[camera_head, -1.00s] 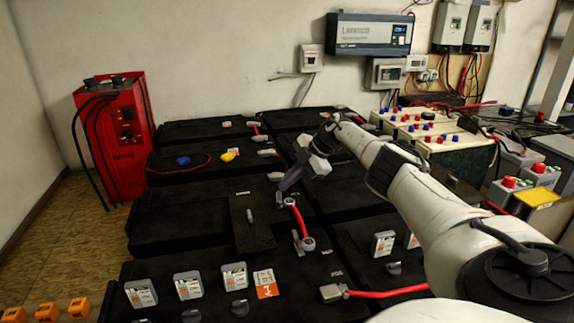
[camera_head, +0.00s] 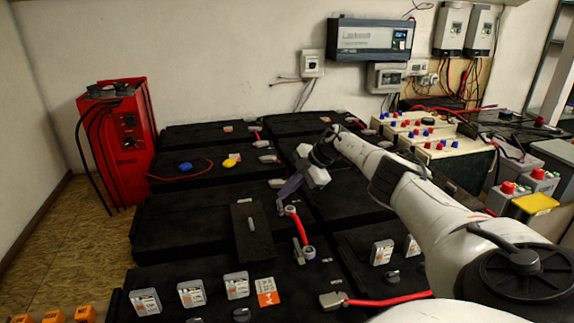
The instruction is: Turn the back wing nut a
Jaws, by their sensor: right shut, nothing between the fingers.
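My right arm reaches in from the right over the black batteries, and my right gripper (camera_head: 287,190) points down and to the left. Its dark fingers are shut with nothing between them. A short red cable link (camera_head: 297,229) lies just below the fingertips in the picture. Its back terminal (camera_head: 291,209) is close to the fingertips; I cannot tell whether they touch. Its front terminal (camera_head: 308,252) lies nearer to me. A wing nut's shape is too small to make out at the back terminal. My left gripper is not in view.
A dark plate (camera_head: 245,236) with a small light handle lies left of the link. A blue item (camera_head: 184,167) and a yellow item (camera_head: 230,162) lie on a battery farther back. A red charger (camera_head: 117,143) stands at the left. Another red cable (camera_head: 385,302) lies at the front.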

